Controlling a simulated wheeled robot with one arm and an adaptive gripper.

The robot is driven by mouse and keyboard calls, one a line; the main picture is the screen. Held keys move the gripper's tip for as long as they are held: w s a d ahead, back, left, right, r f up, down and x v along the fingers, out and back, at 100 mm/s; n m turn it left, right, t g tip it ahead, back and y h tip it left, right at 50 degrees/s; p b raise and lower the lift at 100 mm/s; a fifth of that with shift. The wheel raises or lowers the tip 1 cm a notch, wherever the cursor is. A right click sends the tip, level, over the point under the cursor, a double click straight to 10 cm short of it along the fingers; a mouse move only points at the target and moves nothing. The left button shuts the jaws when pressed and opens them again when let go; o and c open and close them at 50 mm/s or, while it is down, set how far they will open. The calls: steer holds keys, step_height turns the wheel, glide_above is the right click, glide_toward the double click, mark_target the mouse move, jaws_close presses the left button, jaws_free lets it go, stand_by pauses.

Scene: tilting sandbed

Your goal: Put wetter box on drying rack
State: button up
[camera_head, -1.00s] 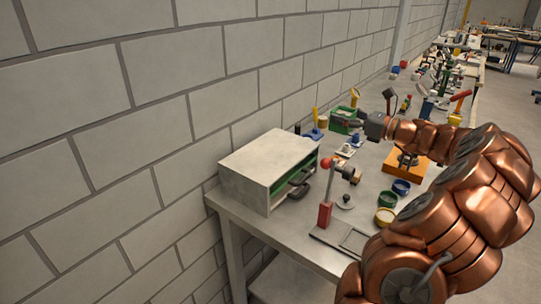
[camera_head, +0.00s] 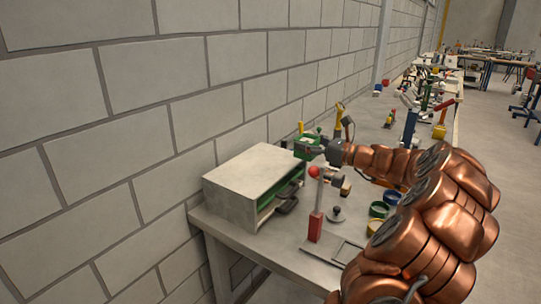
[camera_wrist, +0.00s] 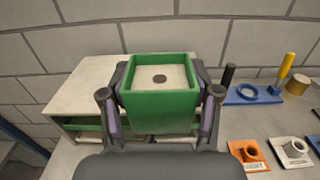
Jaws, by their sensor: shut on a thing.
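My gripper (camera_wrist: 160,108) is shut on a green open box (camera_wrist: 160,112), one finger on each side. The box holds pale sand with one small dark spot in its middle. In the head view the green box (camera_head: 307,149) is held above the bench, just beyond the right end of a pale grey open-fronted rack (camera_head: 250,172). The rack (camera_wrist: 85,85) also shows behind and left of the box in the wrist view. A green box-like thing (camera_head: 278,201) is inside the rack, partly hidden. I cannot tell its contents.
A red-based post (camera_head: 316,222) with a red ball stands in front of the rack. Blue (camera_head: 379,209) and yellow (camera_head: 374,227) rings lie right of it. A blue stand (camera_wrist: 250,93) and a yellow cylinder (camera_wrist: 287,68) are right of the held box. A block wall is behind.

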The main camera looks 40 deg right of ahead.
steer(key=w+a, duration=0.3)
steer(key=w, duration=0.1)
steer(key=w+a+p, duration=0.1)
steer(key=w+a, duration=0.1)
steer(key=shift+w+a+f, duration=0.35)
steer(key=shift+w, duration=0.05)
steer(key=shift+w+a, duration=0.35)
steer(key=shift+w, duration=0.05)
steer(key=shift+s+d+f+p, duration=0.1)
steer(key=shift+f+p, duration=0.2)
steer(key=shift+f, duration=1.55)
steer(key=shift+f, duration=0.15)
steer(key=o, duration=1.4)
steer(key=b+v, duration=0.1)
steer(key=v, duration=1.1)
steer(key=shift+b, duration=0.4)
